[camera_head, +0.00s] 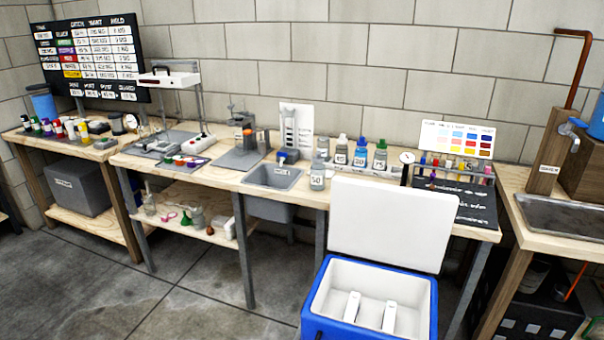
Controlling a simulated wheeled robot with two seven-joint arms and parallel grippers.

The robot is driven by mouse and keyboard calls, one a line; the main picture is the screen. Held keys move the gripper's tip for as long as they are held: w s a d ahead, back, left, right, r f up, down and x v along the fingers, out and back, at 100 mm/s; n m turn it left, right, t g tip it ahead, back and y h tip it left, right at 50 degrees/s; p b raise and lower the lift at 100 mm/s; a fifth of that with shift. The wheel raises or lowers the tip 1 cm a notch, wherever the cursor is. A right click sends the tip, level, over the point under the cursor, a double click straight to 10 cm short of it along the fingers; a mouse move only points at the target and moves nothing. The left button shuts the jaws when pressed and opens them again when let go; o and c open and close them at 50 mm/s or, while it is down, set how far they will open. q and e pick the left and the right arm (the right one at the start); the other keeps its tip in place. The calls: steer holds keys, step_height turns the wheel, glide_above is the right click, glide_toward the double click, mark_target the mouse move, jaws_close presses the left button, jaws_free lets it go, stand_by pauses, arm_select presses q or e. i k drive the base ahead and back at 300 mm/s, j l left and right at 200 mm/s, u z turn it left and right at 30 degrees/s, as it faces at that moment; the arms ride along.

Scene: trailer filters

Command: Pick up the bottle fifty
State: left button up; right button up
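Neither of my grippers is in view.
A blue cooler (318,328) stands open on the floor before the bench, its white lid (392,220) upright and hiding part of the bench front. A vial rack (455,169) stands at the right. Floor (190,290) left of the cooler is clear.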

mark_target(318, 171)
steer(key=i+j+u, duration=0.15)
steer(key=i+j, duration=0.3)
steer(key=i+j+u, duration=0.15)
steer(key=i+j, duration=0.2)
steer(key=i, duration=0.25)
steer(key=i+j+u, duration=0.15)
steer(key=i+j, duration=0.2)
steer(key=i, duration=0.2)
